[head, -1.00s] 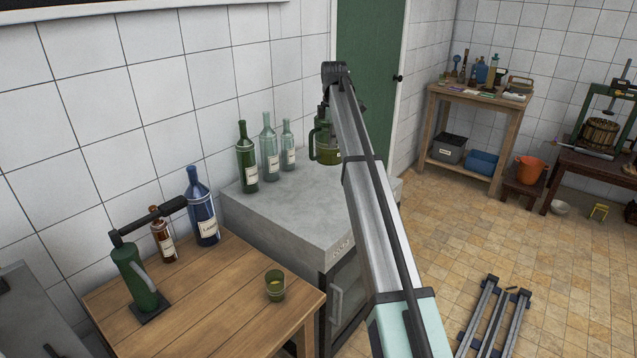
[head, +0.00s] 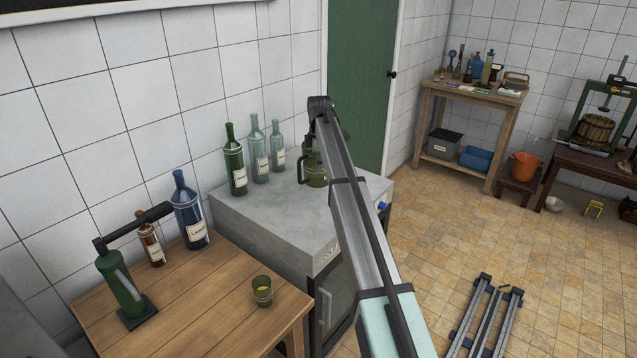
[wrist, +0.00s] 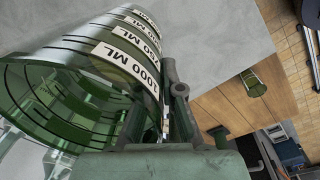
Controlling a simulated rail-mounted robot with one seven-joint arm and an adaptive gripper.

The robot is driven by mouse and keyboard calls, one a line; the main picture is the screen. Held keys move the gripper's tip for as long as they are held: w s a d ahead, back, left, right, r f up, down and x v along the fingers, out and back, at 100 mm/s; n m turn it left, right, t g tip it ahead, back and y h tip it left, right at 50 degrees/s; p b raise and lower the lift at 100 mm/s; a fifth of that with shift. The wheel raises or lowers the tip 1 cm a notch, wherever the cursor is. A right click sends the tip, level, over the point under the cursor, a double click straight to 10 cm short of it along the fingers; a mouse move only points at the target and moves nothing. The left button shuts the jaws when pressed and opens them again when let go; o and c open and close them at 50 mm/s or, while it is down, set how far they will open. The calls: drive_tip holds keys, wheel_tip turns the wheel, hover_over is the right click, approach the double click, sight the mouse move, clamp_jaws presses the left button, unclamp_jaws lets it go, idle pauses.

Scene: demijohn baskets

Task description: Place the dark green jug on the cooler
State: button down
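The dark green jug (head: 315,172) is upright over the back right of the cooler's grey top (head: 270,225), partly hidden behind my arm. Its handle points left in the head view. I cannot tell whether its base touches the top. In the wrist view the jug (wrist: 75,85) fills the left side, see-through green with white volume labels such as 1000 ML. My gripper (wrist: 172,92) is against the jug's side and appears shut on it; the fingertips are partly hidden. In the head view my arm hides the gripper.
A green bottle (head: 235,165) and two pale bottles (head: 259,150) (head: 277,148) stand along the wall on the cooler, left of the jug. The wooden table (head: 190,300) at front left holds a blue bottle (head: 188,212) and a small green cup (head: 262,291). The cooler's front middle is clear.

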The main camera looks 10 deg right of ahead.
sight(319, 184)
drive_tip(key=shift+f+p, duration=0.85)
drive_tip(key=shift+f, duration=3.15)
drive_tip(key=shift+f, duration=0.1)
drive_tip(key=c, duration=1.3)
unclamp_jaws()
drive_tip(key=r+b, duration=0.1)
drive_tip(key=r, duration=0.3)
drive_tip(key=r+b, duration=0.1)
drive_tip(key=r, duration=0.3)
drive_tip(key=r+b, duration=0.1)
drive_tip(key=r, duration=0.3)
drive_tip(key=shift+s+r, duration=0.1)
drive_tip(key=shift+s, duration=0.3)
